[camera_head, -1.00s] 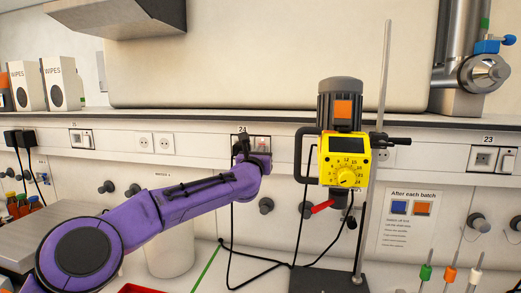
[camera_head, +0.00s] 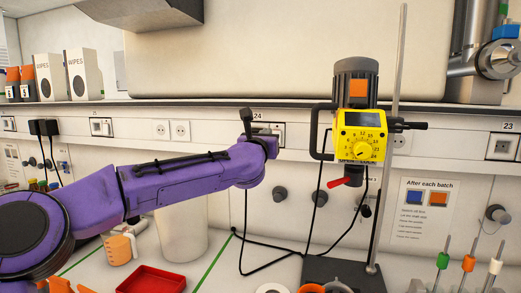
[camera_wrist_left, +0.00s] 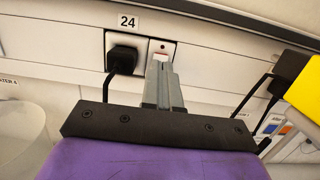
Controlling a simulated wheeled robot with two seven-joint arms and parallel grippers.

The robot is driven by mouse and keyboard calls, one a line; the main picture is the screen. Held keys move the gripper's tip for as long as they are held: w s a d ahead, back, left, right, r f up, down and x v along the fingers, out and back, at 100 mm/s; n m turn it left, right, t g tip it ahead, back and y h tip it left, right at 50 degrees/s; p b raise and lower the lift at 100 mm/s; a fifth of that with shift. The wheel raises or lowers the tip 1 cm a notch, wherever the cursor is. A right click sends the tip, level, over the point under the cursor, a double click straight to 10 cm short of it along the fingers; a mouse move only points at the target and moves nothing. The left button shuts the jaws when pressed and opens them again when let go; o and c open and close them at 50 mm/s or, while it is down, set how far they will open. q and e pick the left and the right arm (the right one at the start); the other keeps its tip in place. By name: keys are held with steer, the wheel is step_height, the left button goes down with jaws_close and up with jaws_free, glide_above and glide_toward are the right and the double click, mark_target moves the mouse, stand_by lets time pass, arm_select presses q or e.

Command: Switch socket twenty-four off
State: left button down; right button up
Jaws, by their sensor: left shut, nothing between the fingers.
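Socket twenty-four is on the wall rail, with its "24" label (camera_head: 257,116) above it. A black plug (camera_wrist_left: 123,55) sits in its left half, with a cord hanging down. My right gripper is out of view.
A yellow stirrer (camera_head: 361,138) on a stand is just right of the socket, with a black cable below. A red tray (camera_head: 153,281), white container (camera_head: 180,228) and orange-and-white item (camera_head: 120,247) are on the bench. Socket "23" (camera_head: 502,146) is far right.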

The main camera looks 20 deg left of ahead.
arm_select(q)
steer(key=shift+s+d+r+b, duration=0.15)
steer(key=shift+s+b, duration=0.15)
steer(key=shift+s, duration=0.5)
steer(key=shift+s+d+f+b, duration=0.1)
steer(key=shift+s+b, duration=0.15)
steer(key=shift+s, duration=0.6)
steer(key=shift+s+d+r+b, duration=0.15)
steer(key=shift+s+b, duration=0.15)
steer(key=shift+s, duration=0.5)
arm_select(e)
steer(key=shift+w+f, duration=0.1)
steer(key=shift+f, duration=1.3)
